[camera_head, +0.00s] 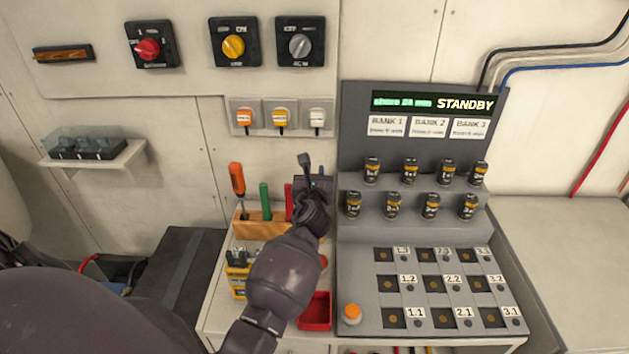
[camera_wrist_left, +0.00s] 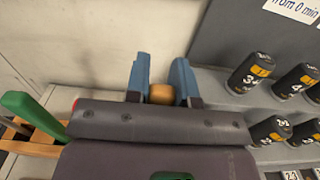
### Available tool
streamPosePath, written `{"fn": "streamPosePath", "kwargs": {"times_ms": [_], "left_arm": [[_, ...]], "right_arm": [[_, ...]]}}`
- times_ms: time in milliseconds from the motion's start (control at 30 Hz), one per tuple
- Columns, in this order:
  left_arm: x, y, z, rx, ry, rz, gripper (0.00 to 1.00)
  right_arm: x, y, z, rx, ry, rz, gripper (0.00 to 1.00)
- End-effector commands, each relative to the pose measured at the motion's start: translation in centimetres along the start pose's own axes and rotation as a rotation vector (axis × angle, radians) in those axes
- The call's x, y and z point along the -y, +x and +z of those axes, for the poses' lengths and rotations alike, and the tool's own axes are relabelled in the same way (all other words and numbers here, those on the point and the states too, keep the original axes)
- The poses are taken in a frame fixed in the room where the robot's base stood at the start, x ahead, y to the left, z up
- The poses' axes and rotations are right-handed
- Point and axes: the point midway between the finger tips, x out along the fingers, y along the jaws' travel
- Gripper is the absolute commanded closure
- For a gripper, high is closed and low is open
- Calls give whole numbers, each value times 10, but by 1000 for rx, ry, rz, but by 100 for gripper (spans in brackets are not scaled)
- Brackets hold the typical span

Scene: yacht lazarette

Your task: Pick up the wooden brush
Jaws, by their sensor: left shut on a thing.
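My left gripper (camera_head: 313,184) is above the right end of the wooden tool rack (camera_head: 258,228), close to the wall and to the left edge of the grey panel. In the left wrist view, the blue-grey fingers of the gripper (camera_wrist_left: 161,84) are shut on a rounded wooden end (camera_wrist_left: 161,94), which looks like the wooden brush's handle. The rest of the brush is hidden behind the gripper body, so I cannot tell whether it is clear of the rack. My arm hides it in the head view. My right gripper is not in view.
An orange screwdriver (camera_head: 237,180), a green handle (camera_head: 264,202) and a red handle (camera_head: 288,202) stand in the rack. A yellow meter (camera_head: 238,280) and a red tray (camera_head: 316,312) are nearby. The grey panel (camera_head: 430,235) with several fuses stands close on the right.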

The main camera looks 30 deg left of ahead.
Motion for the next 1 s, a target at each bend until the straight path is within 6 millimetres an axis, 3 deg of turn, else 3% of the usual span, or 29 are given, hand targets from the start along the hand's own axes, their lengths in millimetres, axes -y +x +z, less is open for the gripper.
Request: {"fn": "streamPosePath", "kwargs": {"times_ms": [100,267,500,700,1000], "left_arm": [[-1,1,35,8,3,-2,100],[-1,1,76,9,2,-1,100],[0,1,130,6,2,-1,100],[0,0,156,4,1,0,100],[0,0,166,0,1,0,100]], "right_arm": [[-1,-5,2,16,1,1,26],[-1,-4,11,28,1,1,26],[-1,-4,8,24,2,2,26],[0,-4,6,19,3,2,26],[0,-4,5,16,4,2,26]]}}
